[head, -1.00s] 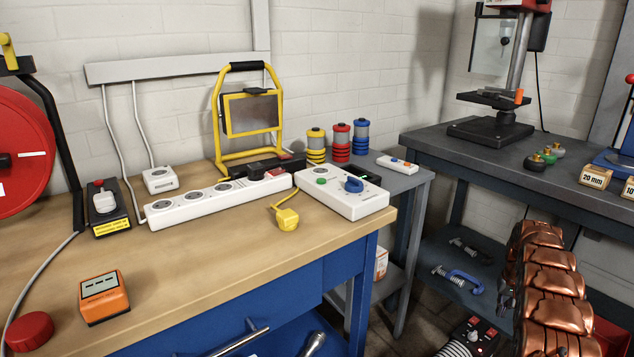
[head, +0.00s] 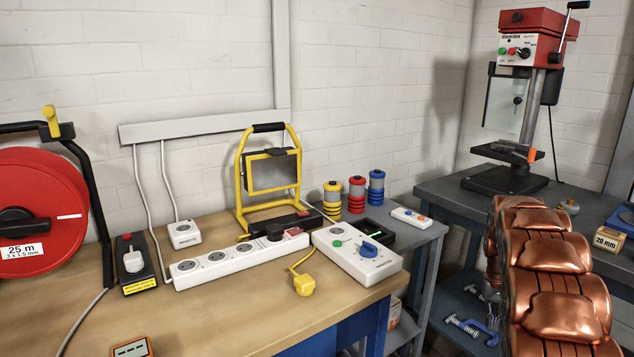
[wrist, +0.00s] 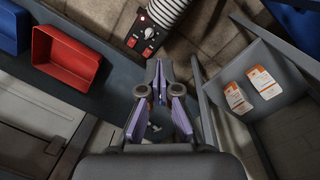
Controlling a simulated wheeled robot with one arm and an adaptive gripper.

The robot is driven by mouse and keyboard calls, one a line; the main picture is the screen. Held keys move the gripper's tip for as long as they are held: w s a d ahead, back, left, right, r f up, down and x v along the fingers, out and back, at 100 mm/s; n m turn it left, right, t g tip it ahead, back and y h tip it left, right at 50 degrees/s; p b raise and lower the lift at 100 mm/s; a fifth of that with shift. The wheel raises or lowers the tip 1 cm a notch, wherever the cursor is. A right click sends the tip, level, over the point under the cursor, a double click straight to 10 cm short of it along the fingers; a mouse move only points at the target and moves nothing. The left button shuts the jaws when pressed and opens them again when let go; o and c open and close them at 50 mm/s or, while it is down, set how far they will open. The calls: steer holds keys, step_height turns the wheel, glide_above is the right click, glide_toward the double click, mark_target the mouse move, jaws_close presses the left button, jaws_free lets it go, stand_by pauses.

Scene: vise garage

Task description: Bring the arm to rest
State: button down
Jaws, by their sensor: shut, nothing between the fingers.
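My gripper (wrist: 159,98) shows in the wrist view with its purple-sided fingers together and nothing between them. It points down over a dark shelf edge and the floor. In the head view my copper-coloured arm stands at the lower right, in front of the dark bench; the gripper itself is hidden there.
A wooden bench (head: 110,315) bears a white power strip (head: 240,259), a yellow work lamp (head: 270,172) and a switch box (head: 357,254). A drill press (head: 530,80) stands on the dark bench. In the wrist view, a red bin (wrist: 66,63) and a control box (wrist: 147,34) lie near my gripper.

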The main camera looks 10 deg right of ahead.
steer(key=s+a+r+n+p, duration=0.1)
steer(key=s+a+r+p, duration=0.4)
steer(key=s+a+r, duration=0.45)
steer(key=s+a+r+n+p, duration=0.1)
steer(key=s+a+r+p, duration=0.45)
steer(key=a+r, duration=0.6)
steer(key=s+a+r+n+p, duration=0.1)
steer(key=s+a+r+p, duration=0.1)
steer(key=s, duration=0.5)
steer(key=s+a+r+n+p, duration=0.1)
steer(key=s+a+r+p, duration=0.1)
steer(key=s+a, duration=0.3)
steer(key=s+a+r+n+p, duration=0.1)
steer(key=s+a+p, duration=0.3)
steer(key=s, duration=0.5)
steer(key=shift+a+r+g+y, duration=0.2)
steer(key=shift+r+g+y, duration=0.15)
steer(key=shift+r, duration=0.45)
